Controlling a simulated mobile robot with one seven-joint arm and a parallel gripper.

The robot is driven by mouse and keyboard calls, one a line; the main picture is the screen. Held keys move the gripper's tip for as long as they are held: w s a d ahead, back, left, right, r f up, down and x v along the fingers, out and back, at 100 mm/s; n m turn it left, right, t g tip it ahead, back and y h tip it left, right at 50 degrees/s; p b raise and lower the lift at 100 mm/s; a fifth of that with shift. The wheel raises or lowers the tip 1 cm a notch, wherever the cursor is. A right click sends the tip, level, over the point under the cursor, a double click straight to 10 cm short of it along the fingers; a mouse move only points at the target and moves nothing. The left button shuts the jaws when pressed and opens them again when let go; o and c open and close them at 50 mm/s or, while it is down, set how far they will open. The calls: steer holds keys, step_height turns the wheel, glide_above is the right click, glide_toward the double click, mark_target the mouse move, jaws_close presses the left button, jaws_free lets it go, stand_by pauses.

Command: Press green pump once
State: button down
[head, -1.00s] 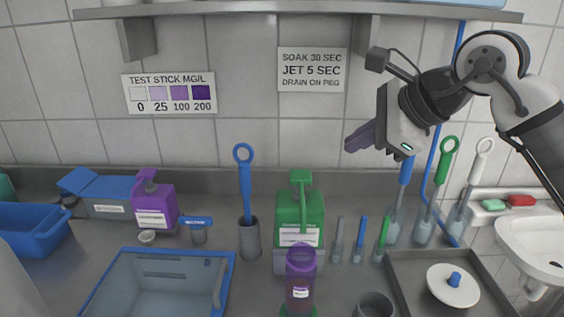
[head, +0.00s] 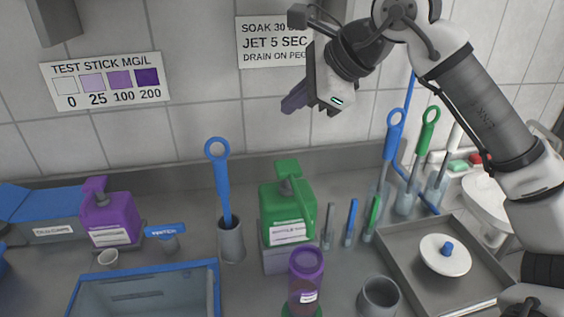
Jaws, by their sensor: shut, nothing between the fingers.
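The green pump bottle (head: 287,213) stands upright on a grey block at the back of the counter in the head view. It has a white label, and its pump head (head: 289,170) is at the top. My gripper (head: 294,99) is in the air above the green pump, in front of the wall tiles. Its fingers are together and point down to the left, with nothing between them. It is apart from the pump.
A purple pump bottle (head: 109,217) stands to the left. A blue-handled brush (head: 221,185) stands in a grey holder beside the green bottle. A purple bottle (head: 305,275) stands in front. A blue-rimmed basin (head: 150,274) is front left, a grey tray (head: 416,284) front right.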

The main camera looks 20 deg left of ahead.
mark_target(286, 165)
steer(key=shift+f, duration=0.1)
step_height(286, 165, down, 9)
steer(key=b, duration=0.6)
steer(key=shift+b, duration=0.35)
stand_by(1.7)
steer(key=shift+f+b, duration=0.25)
steer(key=shift+b, duration=0.05)
steer(key=shift+f+b, duration=0.85)
steer(key=shift+f, duration=0.15)
stand_by(0.9)
stand_by(0.3)
steer(key=shift+r+p, duration=0.95)
steer(key=shift+r, duration=0.45)
